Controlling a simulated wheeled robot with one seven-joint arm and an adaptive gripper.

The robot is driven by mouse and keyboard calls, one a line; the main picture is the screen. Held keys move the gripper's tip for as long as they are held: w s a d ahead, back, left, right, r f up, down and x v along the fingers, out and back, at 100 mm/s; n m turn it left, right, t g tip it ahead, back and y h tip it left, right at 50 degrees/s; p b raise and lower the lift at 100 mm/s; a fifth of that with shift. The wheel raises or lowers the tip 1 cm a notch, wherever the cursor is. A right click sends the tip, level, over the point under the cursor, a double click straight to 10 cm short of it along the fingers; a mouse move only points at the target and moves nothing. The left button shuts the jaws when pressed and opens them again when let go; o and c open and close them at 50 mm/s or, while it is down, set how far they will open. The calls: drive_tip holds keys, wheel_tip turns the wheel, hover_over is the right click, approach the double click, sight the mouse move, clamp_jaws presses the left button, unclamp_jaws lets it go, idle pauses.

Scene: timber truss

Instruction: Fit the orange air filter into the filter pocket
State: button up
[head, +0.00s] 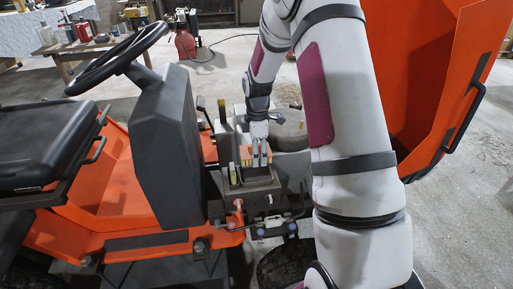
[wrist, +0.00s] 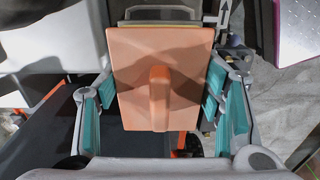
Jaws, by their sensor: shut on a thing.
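The orange air filter (wrist: 160,55) fills the middle of the wrist view, a flat block with a raised grip bar facing the camera. My gripper (wrist: 160,115) has its teal-padded fingers on the left and right sides of the filter and is shut on it. In the head view my gripper (head: 259,155) points down over a dark housing (head: 258,186) in the open engine bay, with a bit of the orange filter (head: 247,153) showing at the fingers. The filter pocket seems to be in this housing; its opening is hidden, and I cannot tell whether the filter is inside it.
A black steering console (head: 165,150) with a steering wheel (head: 118,60) and a black seat (head: 45,140) stand left of the housing. A raised orange hood (head: 440,80) is at the right. A grey round part (head: 290,132) sits close behind my gripper. Levers stand near the housing.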

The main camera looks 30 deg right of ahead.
drive_tip(key=shift+f+b, duration=1.15)
drive_tip(key=shift+f, duration=1.3)
drive_tip(key=shift+f, duration=1.15)
drive_tip(key=shift+r, duration=0.1)
drive_tip(key=shift+r+p, duration=0.5)
drive_tip(key=shift+r, duration=0.4)
idle(0.6)
drive_tip(key=shift+f, duration=0.2)
drive_tip(key=shift+f, duration=0.35)
drive_tip(key=shift+f, duration=0.5)
